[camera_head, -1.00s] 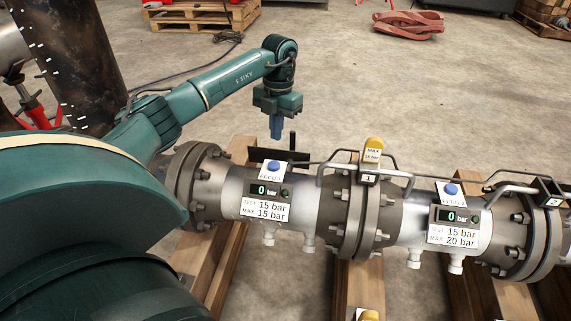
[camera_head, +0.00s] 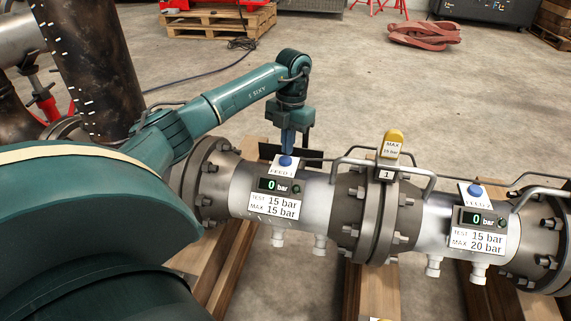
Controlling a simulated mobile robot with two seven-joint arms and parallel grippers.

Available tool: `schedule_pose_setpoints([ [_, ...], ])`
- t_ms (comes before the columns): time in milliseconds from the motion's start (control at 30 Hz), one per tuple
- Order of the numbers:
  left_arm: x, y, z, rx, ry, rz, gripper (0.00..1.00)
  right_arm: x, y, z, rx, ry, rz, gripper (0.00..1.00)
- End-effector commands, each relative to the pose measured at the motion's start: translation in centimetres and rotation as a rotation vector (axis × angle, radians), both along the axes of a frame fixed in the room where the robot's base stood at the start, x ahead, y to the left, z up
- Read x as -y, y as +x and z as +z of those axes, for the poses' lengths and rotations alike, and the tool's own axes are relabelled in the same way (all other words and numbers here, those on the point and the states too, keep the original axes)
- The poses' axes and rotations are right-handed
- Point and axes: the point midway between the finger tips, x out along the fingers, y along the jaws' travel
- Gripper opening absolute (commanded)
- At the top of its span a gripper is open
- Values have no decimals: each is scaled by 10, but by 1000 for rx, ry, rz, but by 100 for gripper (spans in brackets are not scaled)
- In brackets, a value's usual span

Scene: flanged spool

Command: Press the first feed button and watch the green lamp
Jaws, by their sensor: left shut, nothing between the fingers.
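The first feed button (camera_head: 286,161) is a blue dome on a white plate atop the left spool section (camera_head: 240,192). Below it, a black display (camera_head: 279,185) reads 0 bar, with a small dark round lamp (camera_head: 297,188) at its right end that shows no green glow. A label (camera_head: 273,206) reads test 15 bar, max 15 bar. My left gripper (camera_head: 288,151) is shut and empty, pointing down with its blue fingertips right at the top of the first button; I cannot tell whether they touch. My right gripper is not in view.
A second blue button (camera_head: 474,190) and display (camera_head: 476,219), also 0 bar, sit on the right section. Wooden beams (camera_head: 372,292) lie beneath.

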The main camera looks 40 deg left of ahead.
Motion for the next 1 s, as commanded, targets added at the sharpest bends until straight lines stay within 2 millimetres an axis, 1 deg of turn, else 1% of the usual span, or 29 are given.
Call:
schedule_pose_setpoints([
  [33, 0, -1, -8, 0, 0, 0, 0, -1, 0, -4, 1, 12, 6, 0],
  [233, 0, -1, -9, 0, 1, 0, 0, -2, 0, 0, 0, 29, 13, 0],
  [467, 0, -1, -9, 0, 0, 0, 0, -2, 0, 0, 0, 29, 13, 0],
  [667, 0, -1, -23, -2, 0, 0, 0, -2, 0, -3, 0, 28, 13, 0],
  [700, 0, -1, -21, 0, 0, 0, 0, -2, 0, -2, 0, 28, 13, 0],
  [867, 0, 1, -19, 0, -1, 0, 0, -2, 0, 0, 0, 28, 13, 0],
  [1000, -1, 18, -10, 1, -2, 1, 0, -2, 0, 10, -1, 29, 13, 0],
])
